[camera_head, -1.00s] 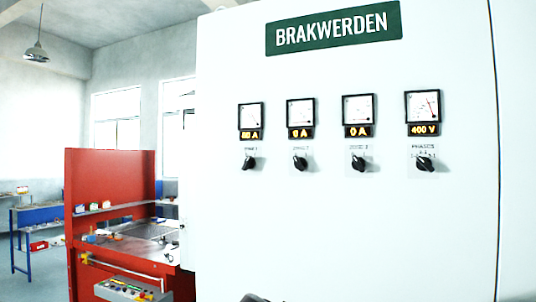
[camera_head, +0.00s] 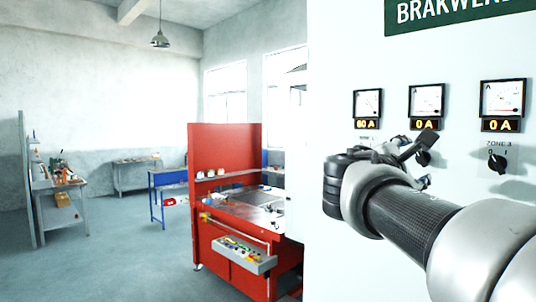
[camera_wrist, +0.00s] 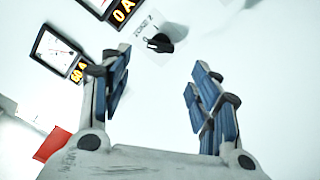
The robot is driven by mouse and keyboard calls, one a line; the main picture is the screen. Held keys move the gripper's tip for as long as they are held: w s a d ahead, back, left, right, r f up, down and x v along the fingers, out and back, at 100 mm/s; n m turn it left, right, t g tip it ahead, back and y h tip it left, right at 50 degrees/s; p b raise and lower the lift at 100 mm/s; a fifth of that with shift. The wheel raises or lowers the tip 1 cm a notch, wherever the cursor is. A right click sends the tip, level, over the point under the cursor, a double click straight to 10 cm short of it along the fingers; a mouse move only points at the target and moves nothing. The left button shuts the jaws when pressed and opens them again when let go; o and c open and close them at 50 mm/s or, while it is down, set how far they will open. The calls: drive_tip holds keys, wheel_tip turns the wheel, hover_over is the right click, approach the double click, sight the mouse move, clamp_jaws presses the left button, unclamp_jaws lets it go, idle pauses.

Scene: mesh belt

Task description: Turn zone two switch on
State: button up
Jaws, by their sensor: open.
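The zone two switch (camera_head: 422,158) is a black rotary knob on the white cabinet, partly behind my gripper in the head view. The wrist view shows the same knob (camera_wrist: 160,43) with its "ZONE 2" label, beyond the fingertips and apart from them. The display above it (camera_head: 424,124) reads 0 A. My gripper (camera_wrist: 157,75) is open and empty, with blue-padded fingers spread in front of the cabinet. It also shows in the head view (camera_head: 418,152). I cannot tell the knob's exact setting.
The zone three switch (camera_head: 497,161) is to the right, under another 0 A display. A display reading 60 A (camera_head: 368,125) is to the left; the switch below it is hidden by my arm. A red workstation (camera_head: 222,150) stands left of the cabinet.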

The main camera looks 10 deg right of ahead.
sight(419, 159)
drive_tip(key=p+x, duration=0.1)
drive_tip(key=x, duration=0.8)
drive_tip(key=shift+w+d, duration=0.15)
drive_tip(key=shift+d, duration=0.05)
drive_tip(key=shift+c, duration=0.2)
drive_tip(key=c, duration=1)
